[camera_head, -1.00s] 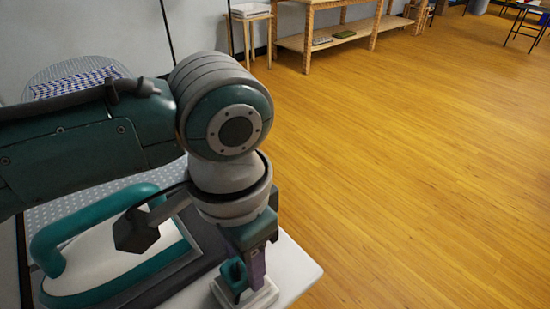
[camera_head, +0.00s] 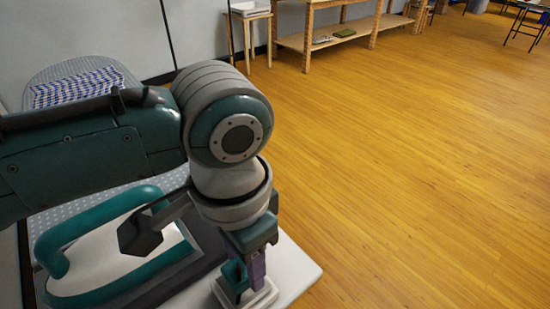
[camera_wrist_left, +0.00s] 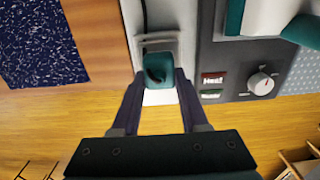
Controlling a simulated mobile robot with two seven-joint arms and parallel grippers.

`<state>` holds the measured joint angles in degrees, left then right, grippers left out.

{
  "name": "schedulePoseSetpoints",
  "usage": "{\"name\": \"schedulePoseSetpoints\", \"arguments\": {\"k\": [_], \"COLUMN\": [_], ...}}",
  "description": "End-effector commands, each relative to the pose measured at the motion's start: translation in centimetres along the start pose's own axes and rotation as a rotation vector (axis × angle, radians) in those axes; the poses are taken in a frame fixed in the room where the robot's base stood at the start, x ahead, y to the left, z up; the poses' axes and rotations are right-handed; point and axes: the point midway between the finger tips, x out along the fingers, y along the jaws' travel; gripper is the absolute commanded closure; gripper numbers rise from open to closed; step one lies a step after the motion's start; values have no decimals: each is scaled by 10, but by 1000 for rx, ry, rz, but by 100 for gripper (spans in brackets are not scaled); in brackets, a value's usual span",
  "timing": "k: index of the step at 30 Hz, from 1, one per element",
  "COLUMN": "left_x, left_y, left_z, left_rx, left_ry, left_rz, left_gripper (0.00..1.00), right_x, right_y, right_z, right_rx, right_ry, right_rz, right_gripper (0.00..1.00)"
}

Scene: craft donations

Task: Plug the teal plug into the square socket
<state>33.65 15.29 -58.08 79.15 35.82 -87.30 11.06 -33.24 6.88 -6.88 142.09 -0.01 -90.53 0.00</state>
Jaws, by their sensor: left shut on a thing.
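The teal plug (camera_head: 233,277) is at the fingertips of my left gripper (camera_head: 246,274), low in the head view. In the left wrist view the teal plug (camera_wrist_left: 157,66) lies between the tips of the two dark fingers (camera_wrist_left: 158,82), which are shut on it. A white square block (camera_head: 262,297), which looks like the socket, is directly below the gripper at the table corner. It also shows in the left wrist view (camera_wrist_left: 160,98) beside the plug. The socket's opening is hidden, so I cannot tell whether the plug is in it. My right gripper is not in view.
A heat press with a teal handle (camera_head: 95,222) stands left of the gripper. Its control panel with a dial (camera_wrist_left: 261,84) shows in the wrist view. A checked cloth (camera_head: 75,88) lies behind my arm. Open floor (camera_head: 420,190) is to the right.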

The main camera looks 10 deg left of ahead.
Motion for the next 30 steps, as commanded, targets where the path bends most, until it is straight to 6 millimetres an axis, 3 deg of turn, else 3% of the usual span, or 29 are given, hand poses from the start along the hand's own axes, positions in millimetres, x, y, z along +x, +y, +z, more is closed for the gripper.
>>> {"name": "schedulePoseSetpoints", "arguments": {"k": [30], "left_x": [-1], "left_y": [0], "left_z": [0], "left_rx": [0], "left_ry": [0], "left_rz": [0], "left_gripper": [100], "right_x": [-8], "right_y": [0], "right_z": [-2], "right_rx": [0], "right_ry": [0], "right_rz": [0], "right_gripper": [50]}}
